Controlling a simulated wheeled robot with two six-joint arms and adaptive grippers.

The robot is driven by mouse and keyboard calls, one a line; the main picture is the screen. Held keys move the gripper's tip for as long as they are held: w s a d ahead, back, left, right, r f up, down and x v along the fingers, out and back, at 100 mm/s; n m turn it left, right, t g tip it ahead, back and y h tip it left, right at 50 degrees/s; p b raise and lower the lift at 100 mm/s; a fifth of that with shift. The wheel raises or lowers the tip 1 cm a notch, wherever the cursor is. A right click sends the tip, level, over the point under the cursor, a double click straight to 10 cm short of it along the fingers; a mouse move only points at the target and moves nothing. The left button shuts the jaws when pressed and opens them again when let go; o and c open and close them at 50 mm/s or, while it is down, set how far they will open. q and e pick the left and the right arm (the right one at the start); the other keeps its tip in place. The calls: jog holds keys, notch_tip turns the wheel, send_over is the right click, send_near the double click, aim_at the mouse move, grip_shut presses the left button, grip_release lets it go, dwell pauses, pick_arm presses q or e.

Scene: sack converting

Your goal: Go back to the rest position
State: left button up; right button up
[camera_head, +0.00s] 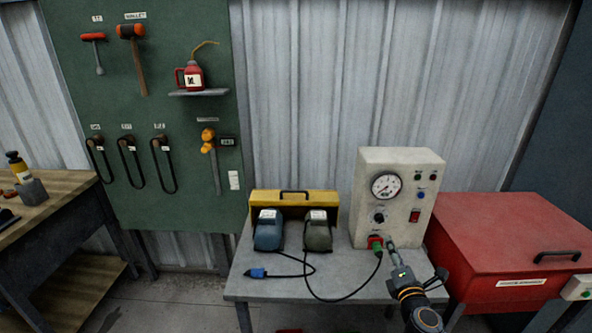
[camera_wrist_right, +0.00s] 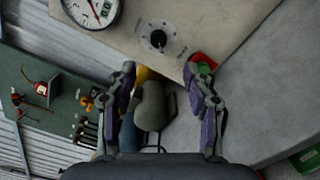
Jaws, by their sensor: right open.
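My right gripper (camera_head: 394,250) is in front of the lower face of the beige test box (camera_head: 368,168), close to a green plug (camera_head: 377,246) seated at a red socket. In the right wrist view my right gripper (camera_wrist_right: 162,72) is open, with nothing held between its fingers. There the green plug (camera_wrist_right: 205,69) shows beside the right-hand finger, which partly covers it; I cannot tell whether they touch. A black cable runs from the plug towards the dark grey unit (camera_head: 318,234). My left gripper is not in view.
A blue unit (camera_head: 268,232) stands beside the grey one before a yellow case (camera_head: 295,198). A blue plug (camera_head: 257,273) lies on the grey table (camera_head: 240,288). A red lidded chest (camera_head: 505,235) stands right.

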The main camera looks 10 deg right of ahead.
jog(key=s+a+f+m+g+h, duration=0.1)
jog(key=s+a+f+m+g, duration=0.1)
jog(key=s+f+m+g, duration=0.35)
jog(key=s+a+f+m+g+h, duration=0.1)
jog(key=s+a+f+m+g, duration=0.15)
jog(key=s+m, duration=0.6)
jog(key=s+a+f+m+g+y, duration=0.5)
jog(key=s+a+m+g+y, duration=0.1)
jog(key=s+a, duration=0.5)
notch_tip(320, 180, down, 24)
jog(key=s+d+g, duration=0.1)
jog(key=s+d, duration=0.1)
jog(key=d, duration=0.1)
jog(key=s+d+f+g, duration=0.1)
jog(key=s+f, duration=1.6)
jog(key=s, duration=0.2)
jog(key=shift+f+m, duration=0.3)
jog(key=shift+m, duration=0.1)
